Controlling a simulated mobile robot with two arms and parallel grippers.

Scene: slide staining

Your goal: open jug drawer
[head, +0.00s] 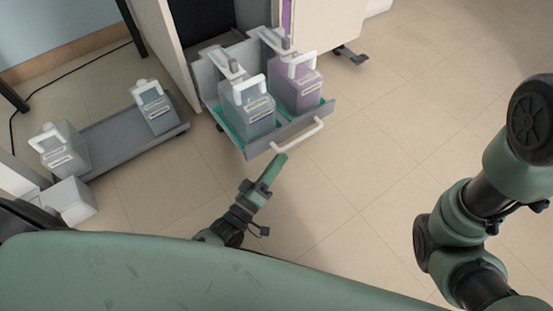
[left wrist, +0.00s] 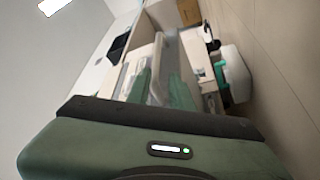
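The jug drawer (head: 258,146) stands pulled out from the white cabinet, with a grey front and a green tray inside. Its white bar handle (head: 298,135) runs along the front; a pale bar shows in the left wrist view (left wrist: 158,68). A blue-grey jug (head: 247,108) and a purple jug (head: 297,84) stand upright in the drawer. My left gripper (head: 275,165) is just in front of the handle's left end. In the left wrist view its two green fingers (left wrist: 161,90) are apart; I see no firm hold on the handle. My right gripper is out of view.
A low grey trolley (head: 115,138) at left carries a blue jug (head: 154,106) and a pale jug (head: 64,150). A white box (head: 72,200) is near it. The cabinet (head: 166,45) stands behind the drawer. The tiled floor (head: 400,130) right of the drawer is clear.

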